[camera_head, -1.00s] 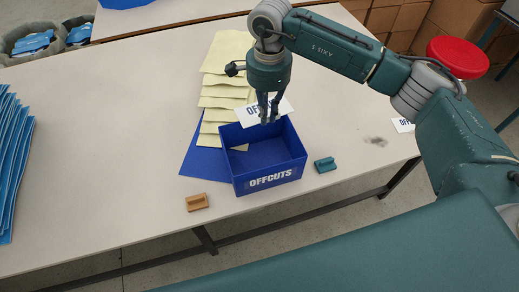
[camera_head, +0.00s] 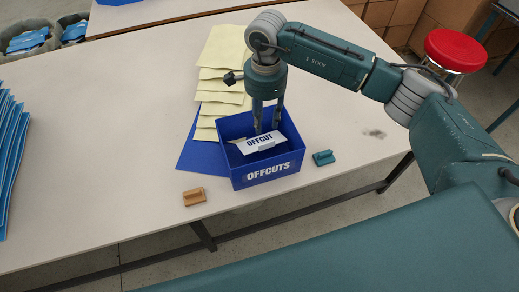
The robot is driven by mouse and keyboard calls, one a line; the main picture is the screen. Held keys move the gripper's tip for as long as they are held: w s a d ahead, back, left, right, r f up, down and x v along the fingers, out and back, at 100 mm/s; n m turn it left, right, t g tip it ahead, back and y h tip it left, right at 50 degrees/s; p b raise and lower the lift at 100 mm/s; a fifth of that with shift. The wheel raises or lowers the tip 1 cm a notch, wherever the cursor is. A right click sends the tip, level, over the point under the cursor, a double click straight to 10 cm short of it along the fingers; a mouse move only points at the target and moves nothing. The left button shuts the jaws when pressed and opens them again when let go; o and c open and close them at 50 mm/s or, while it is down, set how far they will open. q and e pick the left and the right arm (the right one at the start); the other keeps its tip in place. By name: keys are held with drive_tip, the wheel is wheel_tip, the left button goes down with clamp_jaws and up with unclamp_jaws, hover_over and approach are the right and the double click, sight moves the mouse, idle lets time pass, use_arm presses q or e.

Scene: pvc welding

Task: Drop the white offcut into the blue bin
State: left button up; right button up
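The white offcut (camera_head: 262,143), lettered OFFCUT, is at the open top of the blue bin (camera_head: 268,173) marked OFFCUTS, with its lettered face toward me. I cannot tell whether it rests on the bin's floor or leans on a wall. My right gripper (camera_head: 267,129) points down into the bin from above, its two fingers spread apart. The fingertips are just behind the offcut's upper edge and partly hidden. My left gripper is not in view.
Several pale yellow sheets (camera_head: 221,62) lie behind the bin, above a blue sheet (camera_head: 203,154). An orange block (camera_head: 194,197) and a teal block (camera_head: 324,158) flank the bin. Blue sheets (camera_head: 12,150) stand at far left. The table's left middle is clear.

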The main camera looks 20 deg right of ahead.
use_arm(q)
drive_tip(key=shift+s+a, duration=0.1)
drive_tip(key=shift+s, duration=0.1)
use_arm(e)
wheel_tip(320, 180, up, 12)
idle(0.4)
idle(0.4)
